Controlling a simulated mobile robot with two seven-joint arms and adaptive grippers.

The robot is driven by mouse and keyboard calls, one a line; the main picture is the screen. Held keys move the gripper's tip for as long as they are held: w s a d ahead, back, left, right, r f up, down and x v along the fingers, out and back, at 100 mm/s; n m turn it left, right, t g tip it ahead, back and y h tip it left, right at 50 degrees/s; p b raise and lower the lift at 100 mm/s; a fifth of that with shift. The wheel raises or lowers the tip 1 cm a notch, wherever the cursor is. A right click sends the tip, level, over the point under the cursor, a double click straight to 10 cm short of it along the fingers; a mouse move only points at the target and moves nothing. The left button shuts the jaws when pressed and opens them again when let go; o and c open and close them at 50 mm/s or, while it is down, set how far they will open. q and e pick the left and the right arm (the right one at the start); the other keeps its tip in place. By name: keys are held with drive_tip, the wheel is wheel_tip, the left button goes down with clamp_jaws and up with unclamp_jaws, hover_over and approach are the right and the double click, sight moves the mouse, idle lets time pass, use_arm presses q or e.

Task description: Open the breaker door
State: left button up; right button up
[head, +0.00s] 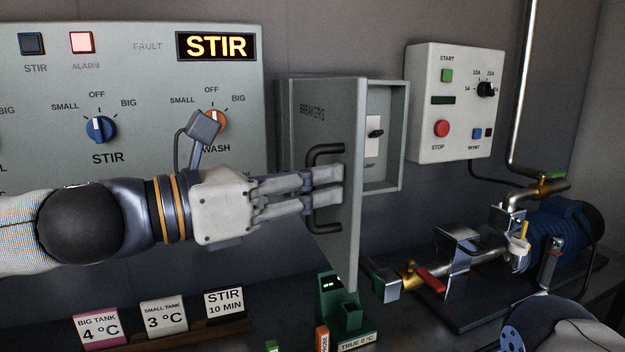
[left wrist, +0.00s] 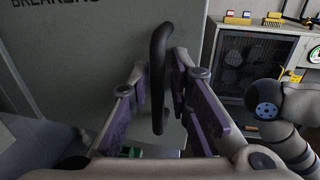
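The grey breaker door (head: 335,120), marked BREAKERS, stands swung out from its wall box (head: 397,140), hinged at the left. A white panel with a black switch (head: 375,133) shows inside. The door's black handle (head: 322,152) is an upright bar; it also shows in the left wrist view (left wrist: 159,60). My left gripper (head: 325,186) reaches in from the left with its fingers on both sides of the handle, close against it; it looks shut on the bar. The left wrist view also shows these fingers (left wrist: 162,92). My right gripper is not in view.
A control panel with a STIR display (head: 215,46) is on the wall at left. A START/STOP box (head: 450,150) hangs right of the breaker box. Below are a green holder (head: 332,300), label cards (head: 163,318) and a blue pump (head: 560,235) with pipework.

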use_arm(q)
drive_tip(key=v, duration=1.2)
